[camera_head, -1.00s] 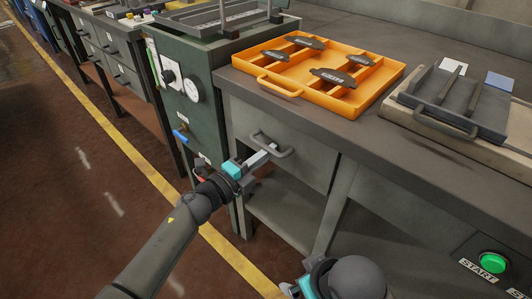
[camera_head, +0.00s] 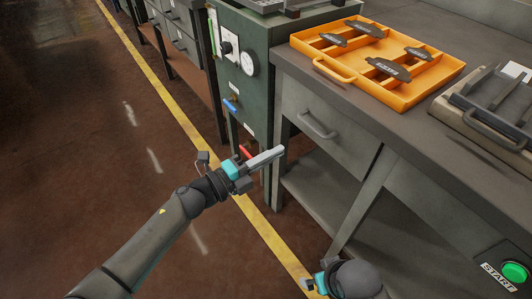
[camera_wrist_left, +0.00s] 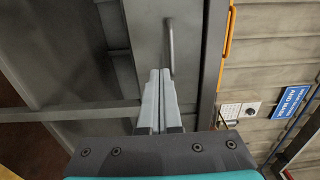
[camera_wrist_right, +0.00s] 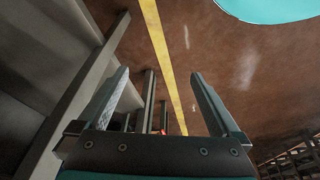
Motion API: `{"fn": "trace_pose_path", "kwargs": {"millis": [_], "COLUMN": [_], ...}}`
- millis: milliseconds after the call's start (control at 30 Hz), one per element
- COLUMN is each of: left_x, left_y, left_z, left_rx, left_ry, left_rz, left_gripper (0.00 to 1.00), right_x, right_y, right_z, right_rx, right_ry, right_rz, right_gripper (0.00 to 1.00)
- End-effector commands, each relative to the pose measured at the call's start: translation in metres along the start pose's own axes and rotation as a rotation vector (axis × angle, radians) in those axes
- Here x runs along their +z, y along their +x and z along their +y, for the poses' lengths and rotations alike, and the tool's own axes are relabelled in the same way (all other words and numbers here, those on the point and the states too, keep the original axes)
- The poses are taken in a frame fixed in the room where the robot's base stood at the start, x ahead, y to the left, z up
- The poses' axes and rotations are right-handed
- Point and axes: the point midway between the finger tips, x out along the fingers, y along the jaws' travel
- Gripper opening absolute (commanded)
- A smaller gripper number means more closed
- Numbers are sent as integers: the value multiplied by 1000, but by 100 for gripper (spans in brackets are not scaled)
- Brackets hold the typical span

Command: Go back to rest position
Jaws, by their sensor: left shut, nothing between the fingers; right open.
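My left gripper (camera_head: 268,158) is shut and empty, in front of and apart from the grey drawer handle (camera_head: 318,126) in the head view. In the left wrist view its closed fingers (camera_wrist_left: 160,100) point toward the drawer front, with the handle (camera_wrist_left: 171,45) beyond the tips. My right gripper (camera_wrist_right: 165,95) is open and empty in the right wrist view, over the floor beside the bench legs. In the head view only a small part of my right gripper (camera_head: 312,284) shows at the bottom edge.
An orange tray (camera_head: 339,73) with several dark brake shoes sits on the grey bench. To its right is a grey tray (camera_head: 495,125). A green machine (camera_head: 231,75) stands left of the bench. A green START button (camera_head: 514,272) is at lower right. The floor at left is clear.

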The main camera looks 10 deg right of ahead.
Motion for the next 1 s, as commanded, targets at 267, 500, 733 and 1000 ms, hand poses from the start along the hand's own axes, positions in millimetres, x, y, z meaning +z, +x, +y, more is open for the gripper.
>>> {"fn": "trace_pose_path", "kwargs": {"millis": [267, 500, 733, 1000], "left_x": [0, 2, 36, 62], "left_y": [-19, -20, -41, -125], "left_z": [0, 0, 9, 74], "left_rx": [0, -4, -35, 4], "left_ry": [1, -21, -300, -838], "left_rz": [0, -25, -341, -864], "left_gripper": [0, 0, 0, 0], "right_x": [6, 7, 7, 7], "right_y": [9, 9, 9, 9], "right_z": [0, 0, 0, 0], "right_rx": [-1, -1, 0, 0], "right_ry": [-1, 0, 0, 0], "right_rz": [-15, -16, -16, -16], "right_gripper": [100, 100, 100, 100]}}
